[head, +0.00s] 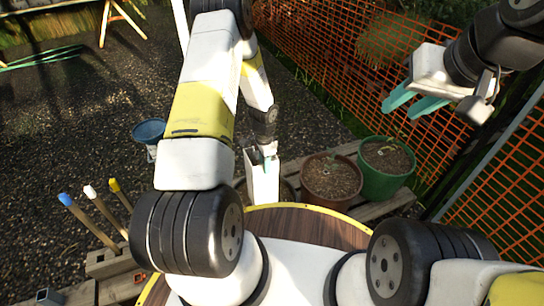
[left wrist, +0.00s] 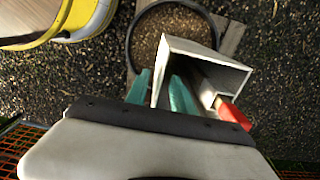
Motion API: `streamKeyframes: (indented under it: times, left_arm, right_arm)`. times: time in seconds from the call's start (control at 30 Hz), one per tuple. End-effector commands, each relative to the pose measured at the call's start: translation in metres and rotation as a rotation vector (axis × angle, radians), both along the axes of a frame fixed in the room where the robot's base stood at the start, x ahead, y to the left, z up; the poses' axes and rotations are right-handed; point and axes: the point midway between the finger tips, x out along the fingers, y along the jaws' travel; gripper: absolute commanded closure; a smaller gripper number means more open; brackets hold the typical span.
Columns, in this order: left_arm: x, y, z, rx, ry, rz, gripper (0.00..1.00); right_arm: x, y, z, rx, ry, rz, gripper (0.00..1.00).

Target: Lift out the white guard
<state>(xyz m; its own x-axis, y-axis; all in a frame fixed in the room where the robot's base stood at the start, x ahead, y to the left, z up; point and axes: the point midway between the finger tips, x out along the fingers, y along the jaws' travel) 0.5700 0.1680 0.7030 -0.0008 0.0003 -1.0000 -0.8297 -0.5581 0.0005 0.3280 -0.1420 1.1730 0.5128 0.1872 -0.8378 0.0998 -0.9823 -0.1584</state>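The white guard (head: 262,182) is a square, open-topped tube standing in a dark pot of brown soil (left wrist: 150,45). In the left wrist view I look down into the guard (left wrist: 205,52); a stake with a red tip (left wrist: 234,115) shows at its opening. My left gripper (head: 266,163) is at the guard's top. Its teal fingers (left wrist: 160,80) stand apart, one on each side of one guard wall; whether they touch it I cannot tell. My right gripper (head: 413,102) is open and empty, up at the right, away from the guard.
A brown pot (head: 331,178) and a green pot with a plant (head: 386,168) stand right of the guard. Stakes with blue, white and yellow tips (head: 90,192) stand at left. A blue bucket (head: 149,131) is on the gravel. Orange mesh fence (head: 330,60) runs behind.

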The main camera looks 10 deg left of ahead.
Motion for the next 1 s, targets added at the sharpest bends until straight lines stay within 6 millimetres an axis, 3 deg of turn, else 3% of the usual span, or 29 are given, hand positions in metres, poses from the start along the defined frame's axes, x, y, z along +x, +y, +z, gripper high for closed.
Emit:
streamKeyframes:
  times: [0.3, 0.6, 0.77, 1.0]
  left_arm:
    - [-0.001, -0.002, -0.045, 0.0, 0.001, 0.0, 0.71]
    - [-0.001, -0.002, -0.05, 0.0, -0.001, 0.002, 0.71]
    - [-0.001, -0.002, -0.05, 0.0, -0.001, 0.002, 1.0]
    - [-0.001, -0.002, -0.05, 0.0, -0.001, 0.002, 1.0]
  right_arm:
    - [0.0, 0.0, 0.0, 0.0, 0.0, 0.0, 0.64]
    - [0.0, 0.0, 0.0, 0.0, 0.0, 0.0, 0.64]
    - [0.0, 0.0, 0.0, 0.0, 0.0, 0.0, 0.64]
    - [0.0, 0.0, 0.0, 0.0, 0.0, 0.0, 0.64]
